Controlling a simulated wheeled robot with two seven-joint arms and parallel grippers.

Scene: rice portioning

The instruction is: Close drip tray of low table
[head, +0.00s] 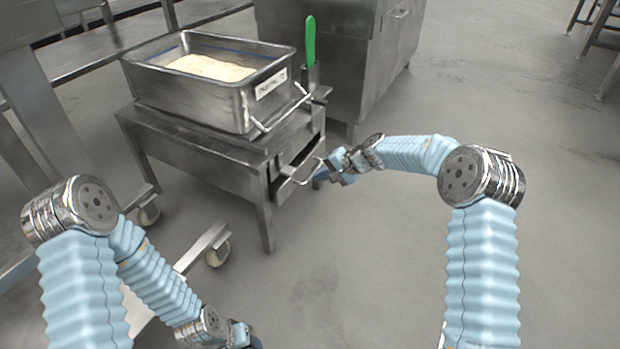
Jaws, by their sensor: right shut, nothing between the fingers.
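The low table (190,143) is a steel stand at centre left. Its drip tray (284,190) is in the right end, under the top, and sticks out a little, with a wire handle at its front. My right gripper (319,178) is shut and empty, just right of the tray's handle. I cannot tell whether it touches the handle. My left gripper (243,338) is low at the bottom edge, far from the table and partly cut off; its fingers do not show clearly.
A deep steel pan (190,100) of rice (212,67) stands on the low table. A green-handled tool (310,42) stands upright in a holder at the table's back right corner. A steel cabinet (340,60) is behind.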

